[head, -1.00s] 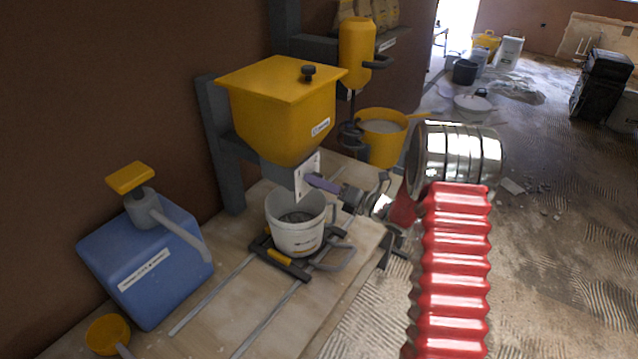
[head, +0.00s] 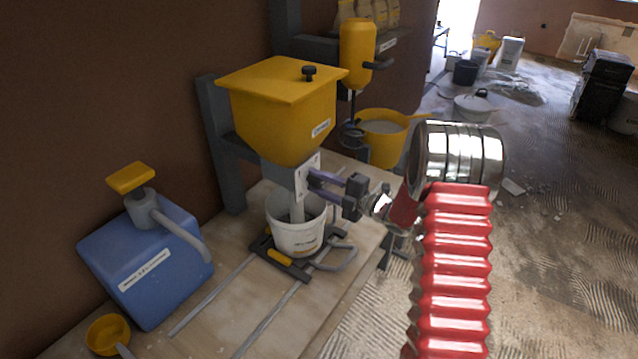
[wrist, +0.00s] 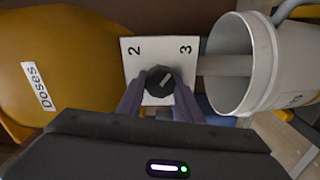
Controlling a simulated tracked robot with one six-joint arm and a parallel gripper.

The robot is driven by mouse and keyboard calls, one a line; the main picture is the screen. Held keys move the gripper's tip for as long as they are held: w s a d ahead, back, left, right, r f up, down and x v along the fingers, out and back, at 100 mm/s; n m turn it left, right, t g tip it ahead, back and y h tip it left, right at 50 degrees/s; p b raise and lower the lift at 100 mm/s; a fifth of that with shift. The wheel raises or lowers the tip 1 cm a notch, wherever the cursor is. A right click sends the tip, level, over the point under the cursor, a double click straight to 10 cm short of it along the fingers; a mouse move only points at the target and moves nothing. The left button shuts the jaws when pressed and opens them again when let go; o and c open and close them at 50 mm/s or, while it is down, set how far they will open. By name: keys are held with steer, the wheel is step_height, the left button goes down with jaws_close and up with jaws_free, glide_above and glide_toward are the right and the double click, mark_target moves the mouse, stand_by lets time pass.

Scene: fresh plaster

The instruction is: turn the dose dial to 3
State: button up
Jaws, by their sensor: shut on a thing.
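The dose dial (wrist: 158,80) is a small dark knob on a white plate (wrist: 135,50) marked 2 and 3. The plate faces out below the yellow hopper (head: 275,115). In the wrist view the dial's pale pointer mark slants up and right, towards the 3. My gripper (wrist: 157,92) is shut on the dial, one purple finger at each side. In the head view my gripper (head: 313,182) reaches the plate from the right, and the fingers hide the dial.
The bucket stands on a sliding carriage with rails (head: 270,318), close under my gripper. A blue container with a pump (head: 150,265) and a yellow scoop (head: 107,334) are at the left. A yellow bucket (head: 385,150) stands behind my arm.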

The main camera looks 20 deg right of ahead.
steer(key=shift+d+f+m, duration=0.15)
steer(key=shift+f+m, duration=0.05)
steer(key=shift+m, duration=0.7)
steer(key=o, duration=0.7)
steer(key=shift+c, duration=0.2)
steer(key=o, duration=0.4)
steer(key=shift+r, duration=0.1)
steer(key=v, duration=1.3)
steer(key=shift+s+d, duration=0.2)
steer(key=shift+s, duration=0.05)
